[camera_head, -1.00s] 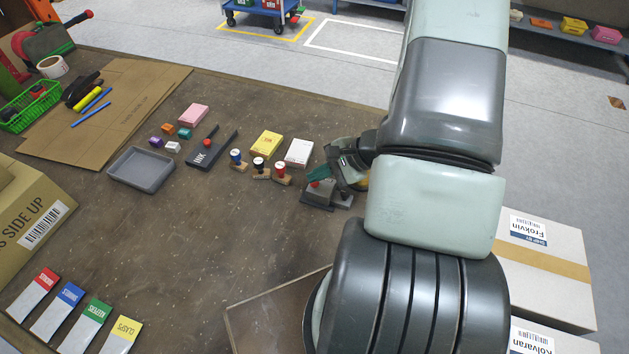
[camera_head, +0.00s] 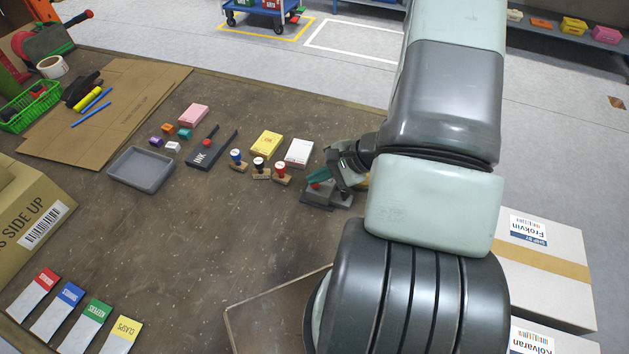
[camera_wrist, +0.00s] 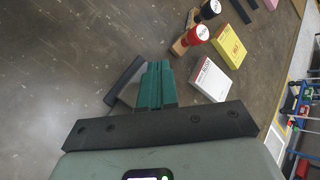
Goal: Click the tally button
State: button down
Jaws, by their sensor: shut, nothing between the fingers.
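The tally device (camera_head: 317,198) is a small dark grey block on the brown table, just left of my arm. A bit of red, apparently its button (camera_head: 316,185), shows right under my fingertips. My gripper (camera_head: 313,178) has teal fingers closed together and empty, low over the device. I cannot tell whether they touch the button. In the wrist view, the shut fingers (camera_wrist: 156,85) point down beside a dark grey part of the device (camera_wrist: 124,82); the button is hidden there.
Several stamps (camera_head: 261,168) stand left of the device, with a white box (camera_head: 299,153) and a yellow box (camera_head: 266,144) behind. The table's front middle is clear.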

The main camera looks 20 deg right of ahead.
aim_at(318, 185)
dwell(0.5)
jog(key=shift+r, duration=0.85)
jog(key=shift+r, duration=2.5)
